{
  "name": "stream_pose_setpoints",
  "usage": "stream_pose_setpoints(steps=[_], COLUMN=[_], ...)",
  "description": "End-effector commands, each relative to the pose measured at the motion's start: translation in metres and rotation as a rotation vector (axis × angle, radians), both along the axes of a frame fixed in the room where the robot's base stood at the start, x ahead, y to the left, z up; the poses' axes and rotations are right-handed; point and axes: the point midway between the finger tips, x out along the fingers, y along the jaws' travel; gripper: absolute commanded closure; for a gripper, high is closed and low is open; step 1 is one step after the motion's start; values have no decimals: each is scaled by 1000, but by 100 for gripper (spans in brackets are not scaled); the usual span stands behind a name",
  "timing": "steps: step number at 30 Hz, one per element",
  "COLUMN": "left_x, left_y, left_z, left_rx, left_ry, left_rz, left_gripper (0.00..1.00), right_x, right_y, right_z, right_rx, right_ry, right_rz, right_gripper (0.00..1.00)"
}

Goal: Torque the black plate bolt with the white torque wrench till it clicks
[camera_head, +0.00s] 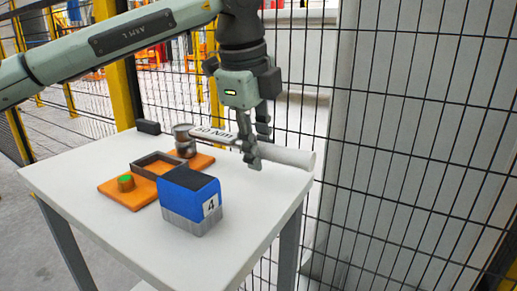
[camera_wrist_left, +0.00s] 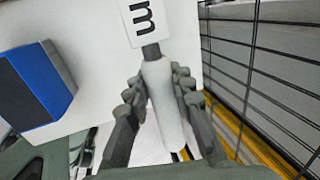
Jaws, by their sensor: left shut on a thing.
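My left gripper (camera_head: 254,150) is shut on the handle of the white torque wrench (camera_head: 292,157). In the left wrist view, the fingers (camera_wrist_left: 160,105) flank the white handle (camera_wrist_left: 165,110). The wrench's left end reaches a grey metal cylinder (camera_head: 183,134) over the rear orange plate (camera_head: 203,160). I cannot tell whether they touch. No black plate bolt can be made out; the cylinder may hide it. My right gripper is not in view.
Black mesh fencing (camera_head: 420,130) stands close behind and right.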

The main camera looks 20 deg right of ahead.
Motion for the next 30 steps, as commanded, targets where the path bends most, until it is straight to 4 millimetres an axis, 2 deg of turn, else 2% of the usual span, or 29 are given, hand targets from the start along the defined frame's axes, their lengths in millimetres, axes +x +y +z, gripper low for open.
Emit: stream_pose_setpoints(steps=[12,30], left_x=[-15,-19], left_y=[18,22], left_z=[0,1], left_rx=[-2,-1], left_ry=[-3,-2], left_rz=[-131,-169], left_gripper=[100,100], right_x=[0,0], right_y=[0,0], right_z=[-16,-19], right_rx=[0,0], right_ry=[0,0], right_rz=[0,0], right_gripper=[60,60])
